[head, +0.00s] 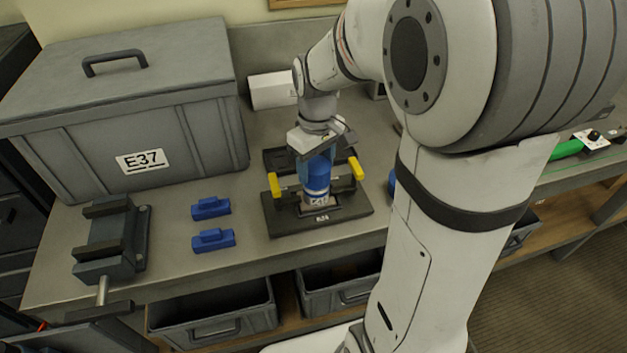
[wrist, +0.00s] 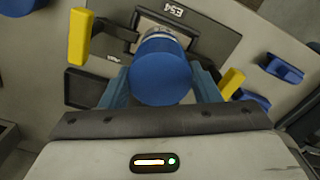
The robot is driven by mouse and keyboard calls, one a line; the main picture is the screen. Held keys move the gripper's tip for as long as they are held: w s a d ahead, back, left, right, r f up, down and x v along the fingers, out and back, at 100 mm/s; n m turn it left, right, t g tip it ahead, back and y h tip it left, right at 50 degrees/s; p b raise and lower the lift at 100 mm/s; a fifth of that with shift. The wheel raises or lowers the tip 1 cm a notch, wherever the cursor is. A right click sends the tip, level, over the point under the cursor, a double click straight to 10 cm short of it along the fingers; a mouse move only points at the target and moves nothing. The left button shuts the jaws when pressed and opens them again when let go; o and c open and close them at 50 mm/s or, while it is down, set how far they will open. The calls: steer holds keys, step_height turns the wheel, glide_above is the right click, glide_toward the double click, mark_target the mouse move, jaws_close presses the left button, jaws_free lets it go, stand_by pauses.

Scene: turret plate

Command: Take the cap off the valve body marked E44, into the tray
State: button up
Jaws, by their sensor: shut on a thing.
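A blue cap (head: 318,178) sits on top of a valve body (head: 317,200) with a pale label band; its marking is too small to read. The valve body stands upright in a dark fixture plate (head: 345,212) with yellow-handled clamps on both sides. My gripper (head: 317,165) points down at the cap from above, its fingers on either side. In the wrist view the round blue cap (wrist: 162,72) lies between the fingers of my gripper (wrist: 163,88), which is shut on it. A plate label there seems to read E54, but I cannot be sure. I cannot identify the tray.
A large grey case marked E37 (head: 125,110) stands at the left, with a vise (head: 108,240) before it. Two blue blocks (head: 211,208) lie left of the fixture. Open grey bins (head: 215,318) sit under the bench. A white box (head: 272,90) is behind.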

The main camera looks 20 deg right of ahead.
mark_target(316, 164)
steer(key=shift+r+p, duration=1.8)
steer(key=shift+r, duration=0.8)
steer(key=shift+w+f, duration=0.1)
